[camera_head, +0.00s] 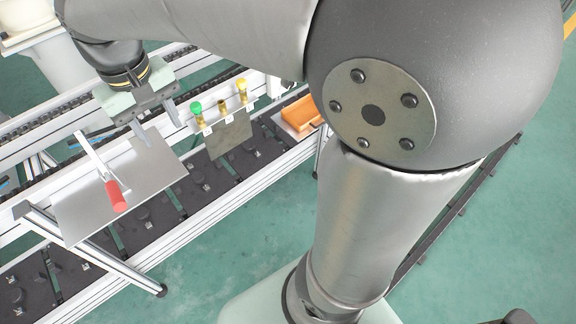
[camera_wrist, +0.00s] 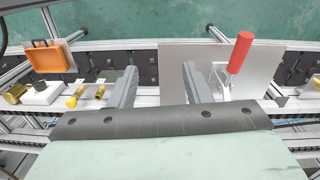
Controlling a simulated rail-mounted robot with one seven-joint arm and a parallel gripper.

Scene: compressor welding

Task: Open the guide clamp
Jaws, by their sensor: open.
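The guide clamp has a red handle (camera_head: 116,195) and a pale metal lever, and sits on a flat grey metal plate (camera_head: 150,172) at the left. In the wrist view the red handle (camera_wrist: 240,53) stands to the right, above the clamp's metal body (camera_wrist: 223,84). My gripper (camera_head: 159,131) is open and empty, above the plate's far right corner. In the wrist view its two fingers (camera_wrist: 159,68) are wide apart, with the clamp outside and right of the right finger. The gripper does not appear to touch the clamp.
Right of the plate stand fittings with green (camera_head: 196,107) and yellow (camera_head: 241,84) tops on a rail. An orange bin (camera_head: 302,113) lies further right. A dark chain conveyor (camera_head: 200,72) runs behind. Green floor is clear in front of the frame.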

